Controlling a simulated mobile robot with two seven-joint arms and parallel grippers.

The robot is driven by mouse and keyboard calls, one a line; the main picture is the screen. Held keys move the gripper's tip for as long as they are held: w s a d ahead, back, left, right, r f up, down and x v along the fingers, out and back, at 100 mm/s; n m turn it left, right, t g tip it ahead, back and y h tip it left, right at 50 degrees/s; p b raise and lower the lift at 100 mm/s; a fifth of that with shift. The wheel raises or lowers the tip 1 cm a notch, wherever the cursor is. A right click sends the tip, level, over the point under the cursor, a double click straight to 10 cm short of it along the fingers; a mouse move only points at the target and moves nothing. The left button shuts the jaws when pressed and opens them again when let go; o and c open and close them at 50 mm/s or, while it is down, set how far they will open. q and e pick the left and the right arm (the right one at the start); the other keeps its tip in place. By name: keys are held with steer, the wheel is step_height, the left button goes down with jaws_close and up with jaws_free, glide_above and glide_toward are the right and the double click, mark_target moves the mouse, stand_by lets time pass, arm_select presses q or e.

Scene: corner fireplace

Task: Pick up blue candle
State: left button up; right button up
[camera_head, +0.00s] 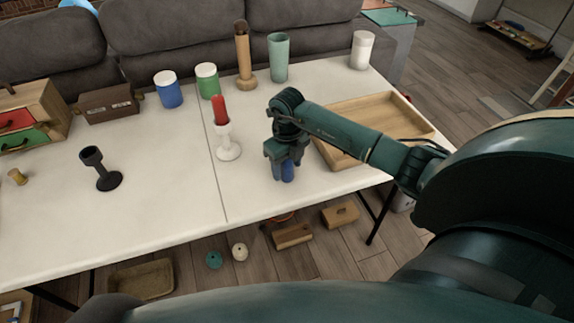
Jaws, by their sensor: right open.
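The blue candle (288,172) is a short blue upright shape near the front middle of the white table. Only its lower part shows below my right gripper. My right gripper (285,174) points down over it, its fingers on either side of the candle and open. The fingers and wrist hide the candle's top, and I cannot tell whether they touch it. My left gripper is not in view.
A white holder with a red candle (220,110) stands left of my right gripper, and a wooden tray (408,105) lies right, under my forearm. A black candle holder (100,168) stands farther left. Blue (168,92) and green (208,82) jars stand behind. Front-left table space is clear.

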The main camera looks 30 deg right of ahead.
steer(key=shift+r, duration=0.1)
steer(key=c, duration=1.1)
steer(key=shift+o, duration=0.2)
step_height(320, 180, up, 10)
steer(key=shift+a, duration=0.1)
